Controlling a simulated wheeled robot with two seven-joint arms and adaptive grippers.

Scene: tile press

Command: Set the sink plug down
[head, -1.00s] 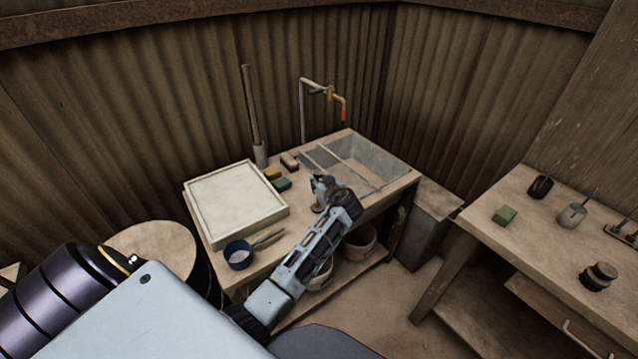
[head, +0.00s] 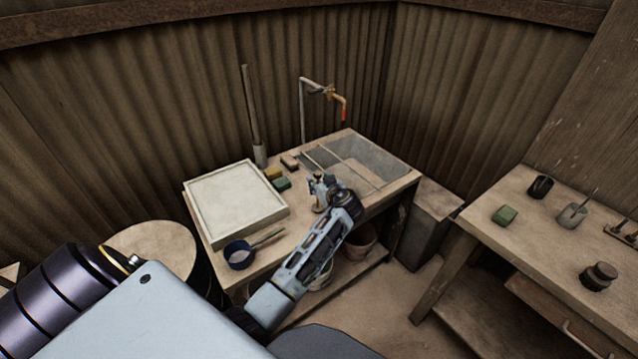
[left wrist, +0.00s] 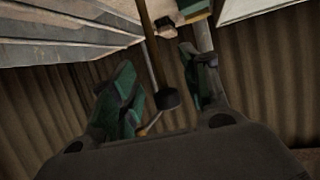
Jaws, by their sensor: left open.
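The sink plug (head: 317,208) stands on the wooden bench just left of the sink (head: 374,160), its lower end showing below my left gripper (head: 322,184). In the left wrist view, what looks like the plug's thin stem ends in a dark round knob (left wrist: 168,98). The knob lies between the two green-padded fingers of my left gripper (left wrist: 160,92), with gaps on both sides. The left gripper is open. Part of the plug is hidden behind the gripper in the head view. My right gripper is not in view.
A pole (head: 251,110) and a tap (head: 341,105) stand behind. A second table (head: 540,260) is at right. Some bench is bare before the slab.

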